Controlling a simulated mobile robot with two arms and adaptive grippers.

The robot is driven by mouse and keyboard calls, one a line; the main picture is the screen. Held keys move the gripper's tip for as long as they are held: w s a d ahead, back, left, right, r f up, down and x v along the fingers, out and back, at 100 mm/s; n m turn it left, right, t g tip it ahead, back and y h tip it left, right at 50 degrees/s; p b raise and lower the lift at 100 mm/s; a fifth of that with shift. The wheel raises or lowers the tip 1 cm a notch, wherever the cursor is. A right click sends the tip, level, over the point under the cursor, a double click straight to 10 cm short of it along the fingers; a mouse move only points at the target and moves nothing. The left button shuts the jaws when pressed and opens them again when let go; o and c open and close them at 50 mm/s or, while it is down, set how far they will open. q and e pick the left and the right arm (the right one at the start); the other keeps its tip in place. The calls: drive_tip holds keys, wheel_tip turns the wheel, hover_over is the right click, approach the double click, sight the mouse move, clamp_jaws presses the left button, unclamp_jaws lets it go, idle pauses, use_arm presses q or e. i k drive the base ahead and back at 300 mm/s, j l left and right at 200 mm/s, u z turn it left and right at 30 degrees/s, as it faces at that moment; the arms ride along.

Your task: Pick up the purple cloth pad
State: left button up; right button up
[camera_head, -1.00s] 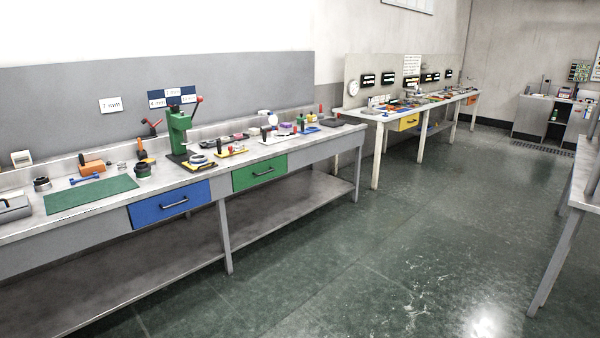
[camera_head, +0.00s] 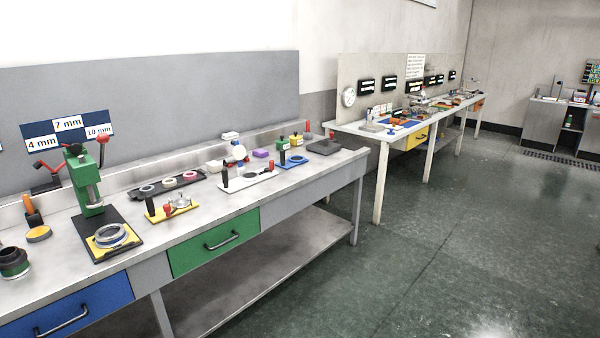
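A small purple block-like pad (camera_head: 260,153) lies on the grey workbench (camera_head: 223,215), toward the back of its right part. It looks like the purple cloth pad, but it is too small to make out its fabric. It sits right of a white round-headed item (camera_head: 237,152) and left of a small green bottle-like item (camera_head: 283,144). Neither of my grippers shows in the view.
A green press (camera_head: 87,180) stands on the bench at left. A white plate (camera_head: 250,180) and a blue plate (camera_head: 292,163) lie in front of the pad. The green floor (camera_head: 420,260) right of the bench is clear. A second bench (camera_head: 350,130) stands beyond.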

sight(260, 152)
drive_tip(key=i, duration=1.25)
drive_tip(key=i+u, duration=0.1)
drive_tip(key=i, duration=1.1)
drive_tip(key=l, duration=0.1)
